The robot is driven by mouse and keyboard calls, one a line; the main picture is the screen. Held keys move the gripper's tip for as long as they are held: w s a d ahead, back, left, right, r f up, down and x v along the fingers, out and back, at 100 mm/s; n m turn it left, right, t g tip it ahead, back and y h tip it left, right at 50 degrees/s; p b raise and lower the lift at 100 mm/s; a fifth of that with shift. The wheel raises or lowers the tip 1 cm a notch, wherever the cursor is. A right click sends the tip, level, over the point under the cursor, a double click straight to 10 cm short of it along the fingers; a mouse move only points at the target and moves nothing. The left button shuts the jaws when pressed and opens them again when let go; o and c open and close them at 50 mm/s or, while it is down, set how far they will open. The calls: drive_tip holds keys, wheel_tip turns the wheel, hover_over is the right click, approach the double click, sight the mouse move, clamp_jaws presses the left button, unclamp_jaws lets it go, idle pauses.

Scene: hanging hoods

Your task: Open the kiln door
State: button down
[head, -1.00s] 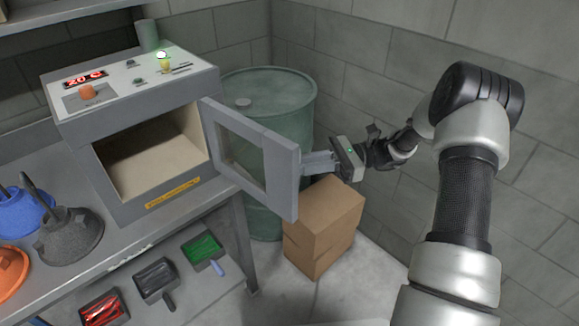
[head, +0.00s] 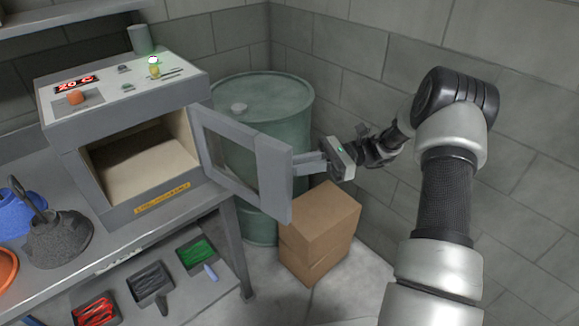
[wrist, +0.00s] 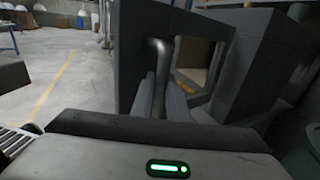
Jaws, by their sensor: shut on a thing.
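The grey kiln (head: 125,140) stands on the bench at the left, its front opening showing a pale, empty-looking chamber. Its door (head: 272,175), grey with a window, is swung wide open to the right on its hinge side. My gripper (head: 325,162) is at the door's outer edge, shut on the door handle. In the wrist view the curved metal handle (wrist: 158,75) rises just beyond my gripper, with the door (wrist: 130,60) behind it.
A green drum (head: 270,105) stands behind the door, close to it. Stacked cardboard boxes (head: 320,225) stand on the floor below my gripper. A block wall (head: 520,60) is at the right. Bowls and trays (head: 150,280) sit at the lower left.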

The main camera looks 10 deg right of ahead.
drive_tip(key=c, duration=1.7)
unclamp_jaws()
drive_tip(key=shift+w+a, duration=0.1)
drive_tip(key=shift+a, duration=0.1)
drive_tip(key=shift+d, duration=0.15)
drive_tip(key=d, duration=0.5)
drive_tip(key=w+d, duration=0.1)
drive_tip(key=d, duration=0.5)
drive_tip(key=w+d+b, duration=0.1)
drive_tip(key=d, duration=0.5)
drive_tip(key=shift+w, duration=0.25)
drive_tip(key=shift+r, duration=0.1)
